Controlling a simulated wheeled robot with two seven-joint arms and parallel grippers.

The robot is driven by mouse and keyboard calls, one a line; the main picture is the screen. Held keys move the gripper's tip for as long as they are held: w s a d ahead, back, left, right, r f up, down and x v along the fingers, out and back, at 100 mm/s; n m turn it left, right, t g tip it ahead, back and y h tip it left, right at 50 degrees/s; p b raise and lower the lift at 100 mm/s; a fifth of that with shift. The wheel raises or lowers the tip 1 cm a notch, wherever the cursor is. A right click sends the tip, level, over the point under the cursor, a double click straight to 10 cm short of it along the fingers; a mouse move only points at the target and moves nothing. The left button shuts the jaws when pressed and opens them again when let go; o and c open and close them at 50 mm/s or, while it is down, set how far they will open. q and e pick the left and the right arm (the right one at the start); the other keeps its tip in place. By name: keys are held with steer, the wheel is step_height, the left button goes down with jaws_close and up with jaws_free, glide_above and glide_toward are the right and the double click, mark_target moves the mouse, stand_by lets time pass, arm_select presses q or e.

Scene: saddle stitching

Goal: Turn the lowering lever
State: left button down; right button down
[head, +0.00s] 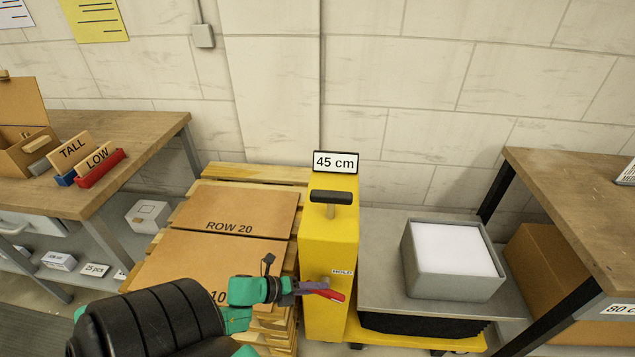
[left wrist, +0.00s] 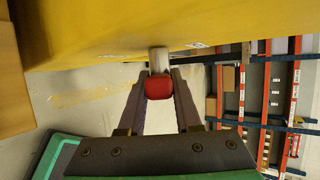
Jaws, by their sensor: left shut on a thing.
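The lowering lever (head: 331,295) is a red handle on the side of the yellow lift column (head: 328,235), just below a small HOLD label (head: 342,272). My left gripper (head: 313,287) is shut on the lever. In the left wrist view the lever's red end (left wrist: 159,89) sits between the two fingers, and its pale shaft (left wrist: 158,62) runs to the yellow column (left wrist: 120,30). In the head view the fingers partly hide the lever. My right gripper is not in view.
A 45 cm sign (head: 336,162) and a black handle (head: 333,197) top the column. The lift platform (head: 385,270) at right carries a grey box (head: 453,283) with white contents. A pallet of cartons (head: 228,210) stands left. Wooden benches (head: 130,130) (head: 575,170) flank both sides.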

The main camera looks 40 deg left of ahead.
arm_select(q)
steer(key=t+h+b, duration=0.1)
steer(key=b, duration=0.1)
steer(key=f+n+t+h+b, duration=0.1)
steer(key=b, duration=0.2)
steer(key=f+t+b, duration=0.1)
steer(key=b, duration=0.1)
steer(key=shift+s+a+t+h+b, duration=0.1)
steer(key=shift+a+t+h+b, duration=0.2)
steer(key=shift+t+h, duration=0.1)
steer(key=shift+f+n+t+b, duration=0.1)
steer(key=shift+n+t+b, duration=0.25)
steer(key=shift+b, duration=0.3)
steer(key=shift+t+h+b, duration=0.25)
steer(key=shift+h+b, duration=0.15)
steer(key=shift+b, duration=0.05)
steer(key=shift+d+r, duration=0.1)
steer(key=shift+r, duration=0.1)
steer(key=c, duration=0.6)
jaws_free()
steer(key=b+v, duration=0.1)
steer(key=v, duration=1.3)
steer(key=shift+s+a+b, duration=0.2)
steer(key=shift+b, duration=0.1)
